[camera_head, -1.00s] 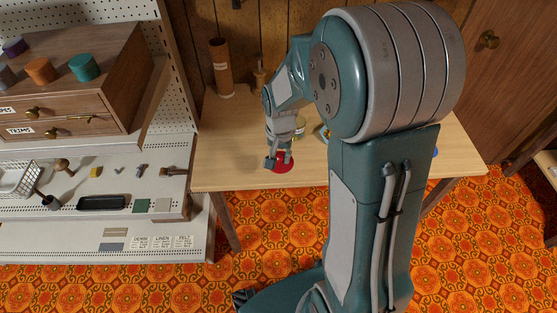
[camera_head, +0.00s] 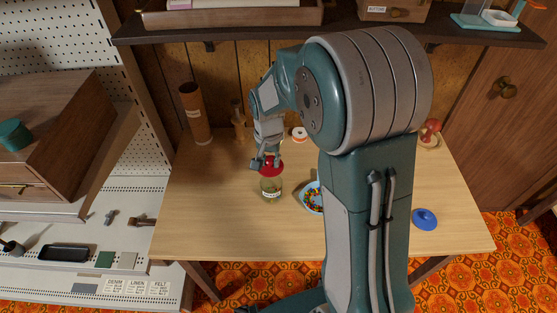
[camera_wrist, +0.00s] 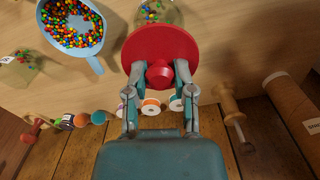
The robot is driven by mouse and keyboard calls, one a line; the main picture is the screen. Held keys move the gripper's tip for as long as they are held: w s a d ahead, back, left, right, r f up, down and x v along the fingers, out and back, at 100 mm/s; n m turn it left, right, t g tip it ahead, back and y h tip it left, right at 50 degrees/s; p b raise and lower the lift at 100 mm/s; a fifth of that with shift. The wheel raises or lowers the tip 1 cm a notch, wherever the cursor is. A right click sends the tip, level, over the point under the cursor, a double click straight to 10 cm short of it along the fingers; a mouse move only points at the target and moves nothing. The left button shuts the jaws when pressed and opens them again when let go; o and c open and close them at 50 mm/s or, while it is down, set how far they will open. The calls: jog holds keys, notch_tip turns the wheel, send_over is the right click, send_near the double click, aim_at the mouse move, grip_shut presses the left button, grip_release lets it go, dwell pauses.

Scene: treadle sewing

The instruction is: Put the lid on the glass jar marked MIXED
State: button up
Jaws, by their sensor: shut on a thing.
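My gripper (camera_head: 266,160) is shut on the knob of a round red lid (camera_head: 271,168). In the wrist view the lid (camera_wrist: 160,47) fills the space beyond my fingertips (camera_wrist: 159,75). A glass jar (camera_head: 271,190) with a pale label stands upright on the table, just below the lid in the head view. In the wrist view a glass jar with coloured beads (camera_wrist: 160,12) shows past the lid's far edge, partly hidden by it. I cannot tell whether lid and jar touch. The label is too small to read.
A blue bowl of coloured beads (camera_head: 311,197) stands right of the jar, partly behind my arm. A blue lid (camera_head: 425,219) lies at the table's right. A cardboard tube (camera_head: 195,113), a wooden stand (camera_head: 238,120) and a spool (camera_head: 299,134) stand at the back. The table's front left (camera_head: 200,235) is clear.

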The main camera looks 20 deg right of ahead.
jog(key=shift+a+f, duration=0.45)
jog(key=shift+f, duration=0.05)
jog(key=shift+s+f, duration=0.1)
jog(key=shift+f, duration=0.35)
jog(key=f, duration=0.1)
jog(key=d+f, duration=0.1)
jog(key=shift+d+f, duration=0.3)
jog(key=shift+f, duration=0.1)
jog(key=shift+a+f, duration=0.15)
jog(key=shift+f, duration=0.4)
jog(key=shift+a+f, duration=0.3)
jog(key=shift+a, duration=0.1)
jog(key=shift+d, duration=0.35)
jog(key=shift+a, duration=0.2)
